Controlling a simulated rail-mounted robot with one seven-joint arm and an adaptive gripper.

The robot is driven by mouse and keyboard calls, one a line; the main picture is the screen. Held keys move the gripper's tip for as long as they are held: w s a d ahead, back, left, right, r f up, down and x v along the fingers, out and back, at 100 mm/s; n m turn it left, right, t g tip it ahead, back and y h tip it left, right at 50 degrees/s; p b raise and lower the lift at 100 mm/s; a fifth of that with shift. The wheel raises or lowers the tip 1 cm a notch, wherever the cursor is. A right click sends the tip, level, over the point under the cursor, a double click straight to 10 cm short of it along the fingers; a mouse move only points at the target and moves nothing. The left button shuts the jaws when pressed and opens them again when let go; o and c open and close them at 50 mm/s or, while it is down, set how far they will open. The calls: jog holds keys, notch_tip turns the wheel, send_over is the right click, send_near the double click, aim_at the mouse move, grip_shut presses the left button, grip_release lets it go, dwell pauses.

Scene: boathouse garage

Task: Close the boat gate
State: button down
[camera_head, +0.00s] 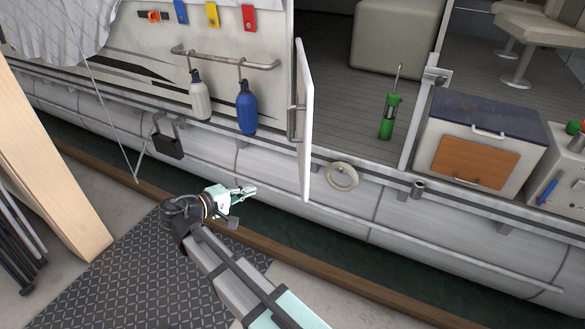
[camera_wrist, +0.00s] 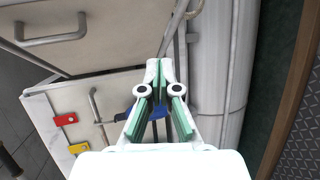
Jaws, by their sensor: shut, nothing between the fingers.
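The boat gate (camera_head: 305,130) is a white panel standing open, swung outward from the boat's side and seen nearly edge-on in the head view. Its grey bar handle (camera_head: 292,122) is on the face turned left. The gate opening to its right shows the deck. My gripper (camera_head: 252,190) is shut and empty, lower left of the gate and apart from it, outside the hull. In the wrist view my gripper (camera_wrist: 162,66) has its fingertips together; a white panel, apparently the gate (camera_wrist: 105,28), with a grey handle (camera_wrist: 50,38) is at the upper left.
A green tool (camera_head: 390,115) stands on deck. A wooden board (camera_head: 45,160) leans at the left.

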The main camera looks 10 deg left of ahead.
notch_tip(320, 180, up, 6)
jog(key=m+t+h, duration=0.1)
jog(key=h, duration=0.2)
jog(key=w+d, duration=0.6)
jog(key=d, duration=0.6)
jog(key=shift+w+d+r+m, duration=0.2)
jog(key=shift+w+r+m, duration=0.1)
jog(key=shift+w, duration=0.1)
jog(key=shift+d, duration=0.1)
